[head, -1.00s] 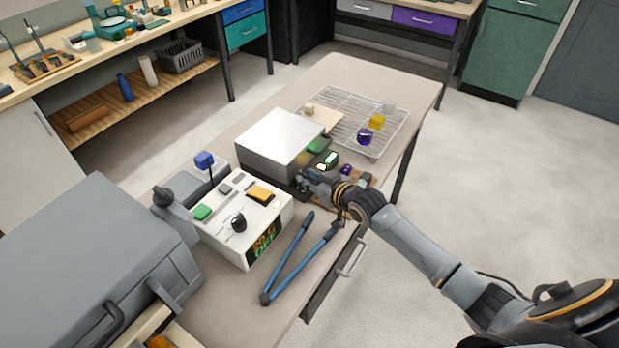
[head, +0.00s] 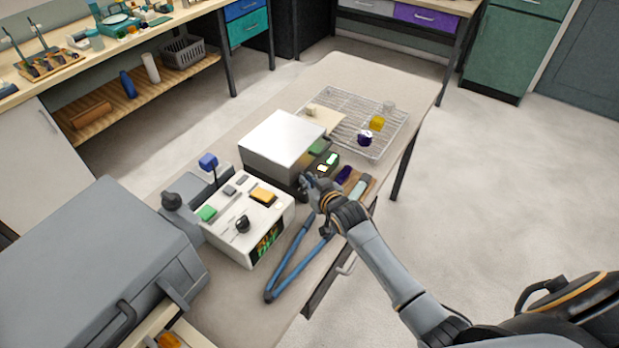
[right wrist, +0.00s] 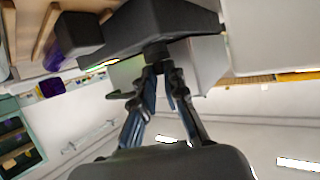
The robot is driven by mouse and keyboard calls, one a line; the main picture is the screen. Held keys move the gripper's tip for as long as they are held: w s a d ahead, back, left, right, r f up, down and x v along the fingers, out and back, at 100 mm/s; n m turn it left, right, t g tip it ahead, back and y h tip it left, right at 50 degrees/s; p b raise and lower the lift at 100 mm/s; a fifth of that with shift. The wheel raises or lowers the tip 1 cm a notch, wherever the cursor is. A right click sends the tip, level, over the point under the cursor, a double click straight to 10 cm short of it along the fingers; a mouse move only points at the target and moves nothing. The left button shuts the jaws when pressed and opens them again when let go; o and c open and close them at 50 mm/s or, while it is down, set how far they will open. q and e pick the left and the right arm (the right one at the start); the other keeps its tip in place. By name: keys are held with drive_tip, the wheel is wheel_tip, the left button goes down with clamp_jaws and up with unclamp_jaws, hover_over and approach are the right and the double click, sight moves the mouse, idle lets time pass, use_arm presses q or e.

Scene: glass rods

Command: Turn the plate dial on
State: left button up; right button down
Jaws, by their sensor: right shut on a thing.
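The hot plate (head: 283,134) is a box with a bright silver top on the middle of the table. My right gripper (head: 306,183) is at the lower right side of this box, at its dark front edge. In the right wrist view, the two fingers of my right gripper (right wrist: 157,68) close on a small dark dial (right wrist: 155,53) that sticks out from the dark panel. In the head view the gripper hides the dial, and its marking cannot be read. My left gripper is not in view.
A white control box (head: 247,222) with buttons and a black knob stands left of the gripper. Blue-handled long pliers (head: 287,269) lie in front. A wire rack (head: 351,115) with small vessels is behind. A grey case (head: 95,260) fills the lower left.

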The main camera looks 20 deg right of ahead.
drive_tip(key=shift+r, duration=0.1)
drive_tip(key=c, duration=1.4)
unclamp_jaws()
drive_tip(key=v, duration=1.2)
